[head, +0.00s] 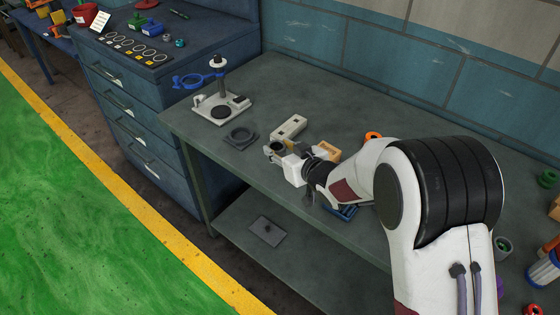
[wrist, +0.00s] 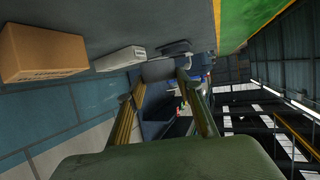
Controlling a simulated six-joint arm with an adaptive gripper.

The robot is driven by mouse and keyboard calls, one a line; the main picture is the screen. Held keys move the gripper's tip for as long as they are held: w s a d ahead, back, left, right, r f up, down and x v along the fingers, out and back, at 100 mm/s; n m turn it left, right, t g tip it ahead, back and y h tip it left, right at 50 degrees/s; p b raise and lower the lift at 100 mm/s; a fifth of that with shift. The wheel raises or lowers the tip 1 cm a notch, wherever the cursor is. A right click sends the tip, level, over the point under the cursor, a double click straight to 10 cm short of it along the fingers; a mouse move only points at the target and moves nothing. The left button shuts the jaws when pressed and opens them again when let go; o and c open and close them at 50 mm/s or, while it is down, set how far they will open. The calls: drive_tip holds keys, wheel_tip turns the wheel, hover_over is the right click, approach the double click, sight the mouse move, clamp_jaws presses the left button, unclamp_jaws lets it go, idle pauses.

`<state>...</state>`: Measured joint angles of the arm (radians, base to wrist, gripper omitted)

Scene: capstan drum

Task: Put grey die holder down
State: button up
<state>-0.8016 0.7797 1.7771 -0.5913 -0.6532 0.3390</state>
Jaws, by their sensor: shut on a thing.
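My gripper (head: 274,152) is over the grey workbench, left of the white arm's wrist. It is shut on a small grey round thing (head: 279,146), which looks like the grey die holder. In the wrist view a grey piece (wrist: 158,70) shows between the fingertips (wrist: 160,82), partly hidden by them. A dark grey square base with a round recess (head: 240,137) lies on the bench to the left of my gripper, apart from it. I cannot tell the exact height of the held piece above the bench.
A white stand with a dark post (head: 218,108) and a blue ring-handled tool (head: 198,79) are at the bench's left end. A pale grey box (head: 289,128) and a cardboard box (head: 327,151) stand close behind my gripper. Bare bench (head: 300,85) lies toward the wall.

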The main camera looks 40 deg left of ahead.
sight(280, 170)
drive_tip(key=shift+f, duration=0.5)
drive_tip(key=shift+f, duration=1.9)
drive_tip(key=shift+f, duration=0.15)
drive_tip(key=o, duration=1.4)
drive_tip(key=shift+v, duration=6.05)
drive_tip(key=shift+w, duration=0.1)
